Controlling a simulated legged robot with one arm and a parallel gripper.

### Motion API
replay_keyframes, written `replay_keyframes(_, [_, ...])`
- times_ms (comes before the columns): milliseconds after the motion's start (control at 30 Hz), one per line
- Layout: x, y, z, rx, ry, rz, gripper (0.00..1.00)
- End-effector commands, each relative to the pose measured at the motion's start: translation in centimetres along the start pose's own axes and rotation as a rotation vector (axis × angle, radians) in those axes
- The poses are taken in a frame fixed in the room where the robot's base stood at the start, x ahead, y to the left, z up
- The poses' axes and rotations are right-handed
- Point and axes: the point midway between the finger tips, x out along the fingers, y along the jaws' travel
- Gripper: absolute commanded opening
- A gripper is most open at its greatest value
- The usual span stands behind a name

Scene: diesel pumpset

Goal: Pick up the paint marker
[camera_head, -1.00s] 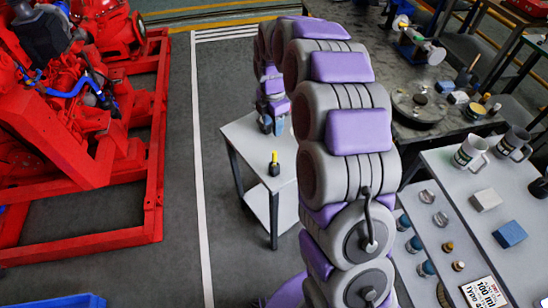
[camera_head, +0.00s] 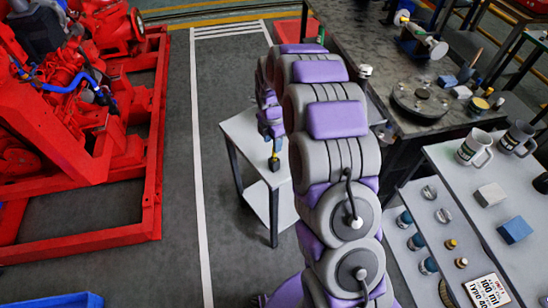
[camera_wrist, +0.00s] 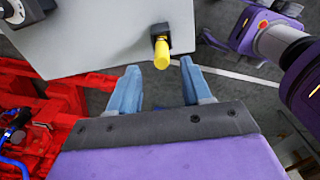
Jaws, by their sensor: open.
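The paint marker (camera_head: 274,163) has a dark body and a yellow cap. It stands on the small grey-white table (camera_head: 238,128), near its front edge. In the wrist view the paint marker (camera_wrist: 161,48) shows with its yellow end towards me, just beyond the fingertips. My gripper (camera_wrist: 160,74) is open with its blue-grey fingers apart and nothing between them. In the head view my gripper (camera_head: 271,135) is just above and beside the marker, partly hidden by my arm.
A red pumpset on a red frame (camera_head: 155,150) stands at left. At right a grey workbench holds mugs (camera_head: 474,148), a blue block (camera_head: 514,230) and several small jars. A dark bench (camera_head: 400,125) is behind it. The floor left of the small table is clear.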

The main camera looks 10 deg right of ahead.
Motion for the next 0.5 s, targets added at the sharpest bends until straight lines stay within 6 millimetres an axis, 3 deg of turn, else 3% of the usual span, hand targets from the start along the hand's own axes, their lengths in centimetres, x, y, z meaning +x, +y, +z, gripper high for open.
replay_keyframes(367, [4.7,-0.3,0.5,0.002,0.003,-0.007,0.49])
replay_keyframes(500, [5.2,-0.2,0.5,0.001,0.001,-0.003,0.49])
